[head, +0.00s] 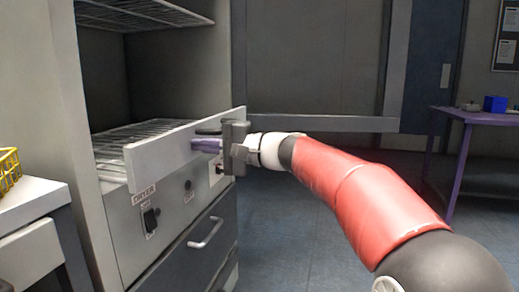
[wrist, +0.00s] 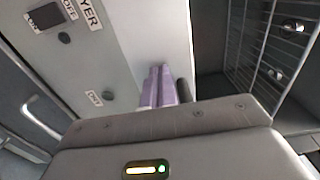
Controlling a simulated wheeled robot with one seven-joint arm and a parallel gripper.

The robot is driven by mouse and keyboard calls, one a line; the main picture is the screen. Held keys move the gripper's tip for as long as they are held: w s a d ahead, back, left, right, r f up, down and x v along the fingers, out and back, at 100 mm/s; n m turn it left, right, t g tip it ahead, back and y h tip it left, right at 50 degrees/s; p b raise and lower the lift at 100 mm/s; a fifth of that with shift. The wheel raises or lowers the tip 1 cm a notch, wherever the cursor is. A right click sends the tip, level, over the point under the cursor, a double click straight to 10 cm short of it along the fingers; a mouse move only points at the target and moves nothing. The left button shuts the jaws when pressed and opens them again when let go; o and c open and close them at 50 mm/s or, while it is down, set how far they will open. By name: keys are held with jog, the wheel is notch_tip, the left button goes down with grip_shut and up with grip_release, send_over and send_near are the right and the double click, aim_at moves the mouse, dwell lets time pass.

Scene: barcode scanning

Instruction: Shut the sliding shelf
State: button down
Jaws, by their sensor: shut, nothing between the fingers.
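The sliding shelf is a wire rack (head: 140,135) with a flat grey front panel (head: 150,158), in the open dryer cabinet in the head view. The panel stands out in front of the cabinet, so the shelf is at least partly pulled out. My gripper (head: 198,145) is at the right part of the panel, its purple fingers over the panel's face. The fingers (wrist: 160,85) are together and empty in the wrist view, close to a pale surface. I cannot tell whether they touch the panel.
An upper wire shelf (head: 150,12) is above. Below are a dryer control panel (head: 165,210) and a drawer with a handle (head: 206,233). A grey door frame (head: 325,123) stands open at right. A white counter (head: 30,200) is at left, a purple table (head: 480,117) far right.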

jog(key=p+x, duration=0.2)
jog(key=x, duration=1.1)
jog(key=shift+a+r, duration=0.1)
jog(key=shift+a, duration=0.1)
